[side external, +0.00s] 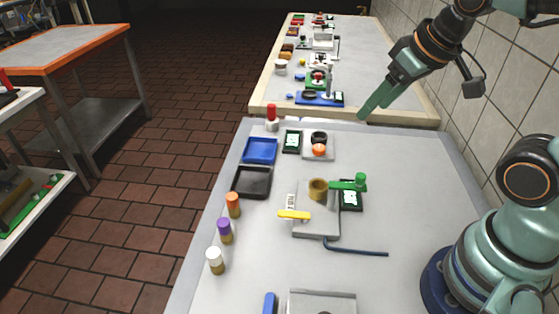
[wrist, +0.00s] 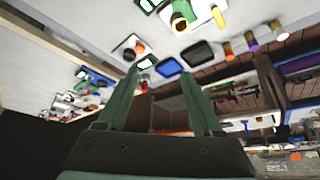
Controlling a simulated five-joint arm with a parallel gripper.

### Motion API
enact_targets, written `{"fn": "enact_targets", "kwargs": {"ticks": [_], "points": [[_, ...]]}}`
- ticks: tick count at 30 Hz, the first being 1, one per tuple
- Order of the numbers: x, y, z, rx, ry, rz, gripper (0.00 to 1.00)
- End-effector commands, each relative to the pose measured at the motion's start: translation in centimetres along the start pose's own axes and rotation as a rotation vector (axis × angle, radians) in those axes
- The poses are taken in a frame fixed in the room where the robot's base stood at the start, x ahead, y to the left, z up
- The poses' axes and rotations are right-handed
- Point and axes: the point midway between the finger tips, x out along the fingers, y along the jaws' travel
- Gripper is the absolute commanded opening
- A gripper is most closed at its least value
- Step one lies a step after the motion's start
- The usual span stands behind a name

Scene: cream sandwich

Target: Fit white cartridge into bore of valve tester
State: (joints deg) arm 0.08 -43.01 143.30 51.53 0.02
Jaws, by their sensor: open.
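The white cartridge (side external: 215,255), with a white cap and a tan lower part, stands upright near the table's left edge. It also shows in the wrist view (wrist: 280,32). The valve tester (side external: 316,227) is a grey block with a brass ring-shaped bore (side external: 318,189), a green handle (side external: 348,184) and a yellow lever (side external: 294,214). The inside of the bore is hard to make out. My gripper (side external: 368,108) is raised over the far right end of the table, well away from cartridge and tester. Its fingers are apart and empty in the wrist view (wrist: 160,75).
Purple-capped (side external: 225,232) and orange-capped (side external: 233,205) cartridges stand behind the white one. A blue tray (side external: 260,150) and a black tray (side external: 251,182) lie farther back. A dark blue hex key (side external: 355,252) lies in front of the tester. The table's right side is largely clear.

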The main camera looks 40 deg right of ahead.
Motion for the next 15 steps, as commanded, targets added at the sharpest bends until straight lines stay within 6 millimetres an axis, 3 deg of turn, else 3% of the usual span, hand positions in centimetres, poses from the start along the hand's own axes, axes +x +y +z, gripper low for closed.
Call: {"fn": "enact_targets", "kwargs": {"ticks": [5, 8, 15], "points": [[0.1, -0.7, -0.5, 0.037, -0.014, -0.011, 0.68], [0.3, -2.2, -1.6, 0.131, -0.050, -0.028, 0.68], [1.9, -8.9, -4.9, 0.502, -0.192, -0.037, 0.68]]}}
